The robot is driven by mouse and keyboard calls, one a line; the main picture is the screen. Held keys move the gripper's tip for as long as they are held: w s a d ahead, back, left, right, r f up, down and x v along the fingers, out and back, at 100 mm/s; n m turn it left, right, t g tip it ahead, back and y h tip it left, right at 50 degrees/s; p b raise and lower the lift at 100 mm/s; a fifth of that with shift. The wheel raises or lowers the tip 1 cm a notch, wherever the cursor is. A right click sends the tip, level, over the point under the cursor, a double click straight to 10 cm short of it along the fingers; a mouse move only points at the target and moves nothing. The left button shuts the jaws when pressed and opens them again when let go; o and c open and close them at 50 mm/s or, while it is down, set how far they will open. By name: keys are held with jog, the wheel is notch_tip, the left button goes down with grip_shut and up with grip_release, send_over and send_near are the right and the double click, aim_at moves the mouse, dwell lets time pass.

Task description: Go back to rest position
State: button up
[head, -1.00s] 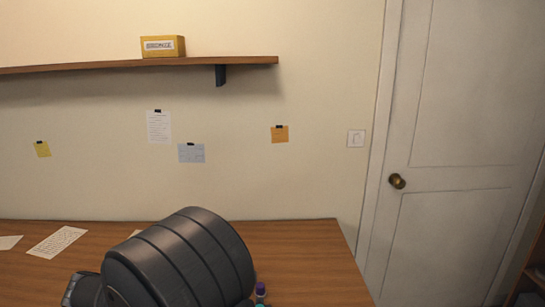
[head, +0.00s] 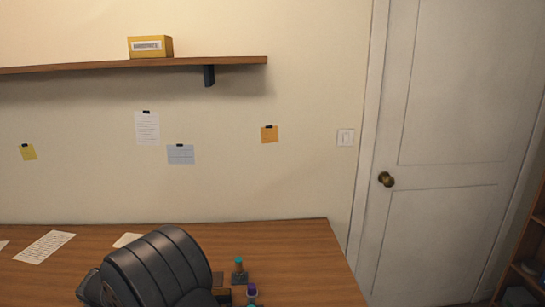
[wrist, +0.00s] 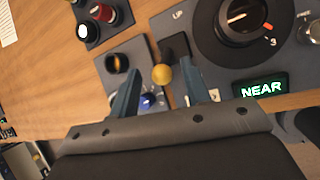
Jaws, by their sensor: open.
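In the wrist view my gripper (wrist: 161,72) is open, its two blue-grey fingers apart with nothing held between them. Past the fingertips, a yellow ball-topped lever (wrist: 162,74) shows in the gap; I cannot tell how far away it is. In the head view a dark ribbed link of my arm covers the lower left, and my gripper is not visible there.
A panel with a large black dial (wrist: 238,20) and a lit green NEAR display (wrist: 260,88) lies right of the lever. A blue knob (wrist: 148,101) and a red knob (wrist: 103,12) are nearby. A teal-topped item (head: 239,270) stands on the wooden table (head: 290,240).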

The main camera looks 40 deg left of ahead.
jog(key=shift+w+a+r+g+h, duration=0.3)
jog(key=shift+w+a+g+h, duration=0.45)
jog(key=shift+g+h, duration=0.3)
jog(key=shift+w+a+g+h, duration=0.6)
jog(key=shift+g+h, duration=0.35)
